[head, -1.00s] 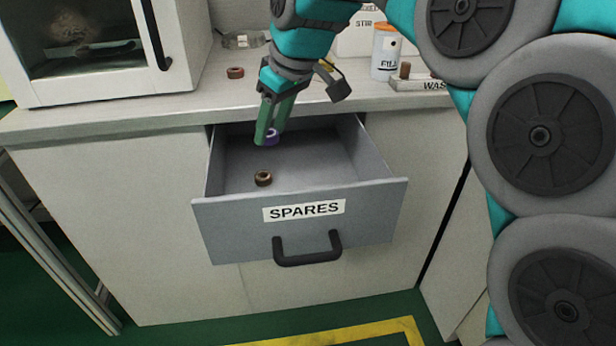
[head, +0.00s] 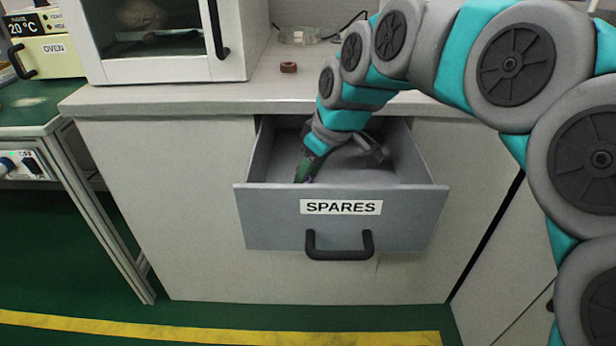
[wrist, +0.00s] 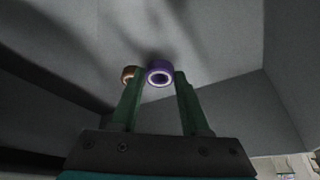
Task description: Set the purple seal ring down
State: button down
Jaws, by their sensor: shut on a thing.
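The purple seal ring (wrist: 160,73) is held between the fingertips of my gripper (wrist: 158,84) in the wrist view. My gripper is shut on it, inside the open drawer marked SPARES (head: 340,228). In the head view my gripper (head: 304,174) reaches down behind the drawer front, which hides most of the ring. A brown ring (wrist: 129,73) lies in the drawer just left of the purple ring in the wrist view. I cannot tell whether the purple ring touches the drawer floor.
A reddish-brown ring (head: 289,67) sits on the worktop (head: 180,98) above the drawer. A glass-fronted cabinet (head: 160,65) stands on the worktop's left. The drawer walls stand close around my gripper. An oven (head: 45,55) is at the far left.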

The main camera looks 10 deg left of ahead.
jog(key=shift+f, duration=0.55)
jog(key=shift+f, duration=0.15)
jog(key=shift+c, duration=1.9)
grip_release()
jog(key=v, duration=1.2)
jog(key=shift+r, duration=0.2)
